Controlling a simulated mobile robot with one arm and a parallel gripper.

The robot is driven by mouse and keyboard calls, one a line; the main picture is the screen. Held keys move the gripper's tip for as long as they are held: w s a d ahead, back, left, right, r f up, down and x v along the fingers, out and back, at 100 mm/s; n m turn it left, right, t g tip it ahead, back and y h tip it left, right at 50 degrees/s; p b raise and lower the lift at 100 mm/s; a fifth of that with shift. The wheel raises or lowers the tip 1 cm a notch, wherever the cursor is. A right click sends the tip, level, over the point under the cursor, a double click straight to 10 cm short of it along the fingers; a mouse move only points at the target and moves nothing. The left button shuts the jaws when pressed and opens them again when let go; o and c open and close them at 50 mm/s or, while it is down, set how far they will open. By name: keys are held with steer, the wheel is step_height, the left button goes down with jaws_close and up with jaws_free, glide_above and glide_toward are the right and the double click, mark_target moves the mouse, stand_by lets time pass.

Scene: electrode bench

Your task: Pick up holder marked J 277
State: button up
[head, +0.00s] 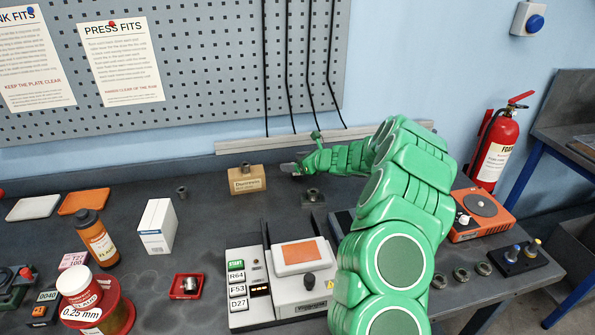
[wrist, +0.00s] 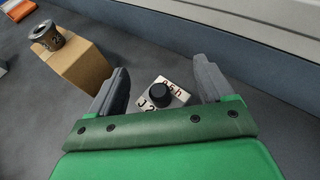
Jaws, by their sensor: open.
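My gripper (head: 291,168) is over the bench near the back, right of the wooden block. In the wrist view my gripper (wrist: 161,68) is open, its two dark fingers apart and empty. Between the fingers, and apart from both, shows a holder (wrist: 159,97) with a round black top and a white label plate. The plate reads "J 2" on one side, the following digits being hidden, and other characters behind. How far below the fingers it is I cannot tell. In the head view I cannot make out this label.
A wooden block (head: 248,184) marked "Dummies" carries another small holder (wrist: 46,36) left of my gripper. A dark metal piece (head: 312,196) stands on the bench in front of my gripper. A grey machine (head: 299,290) with an orange pad stands nearer. The pegboard (head: 200,70) rises behind.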

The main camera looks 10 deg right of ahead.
steer(key=shift+w+a+f, duration=0.15)
steer(key=shift+a, duration=0.05)
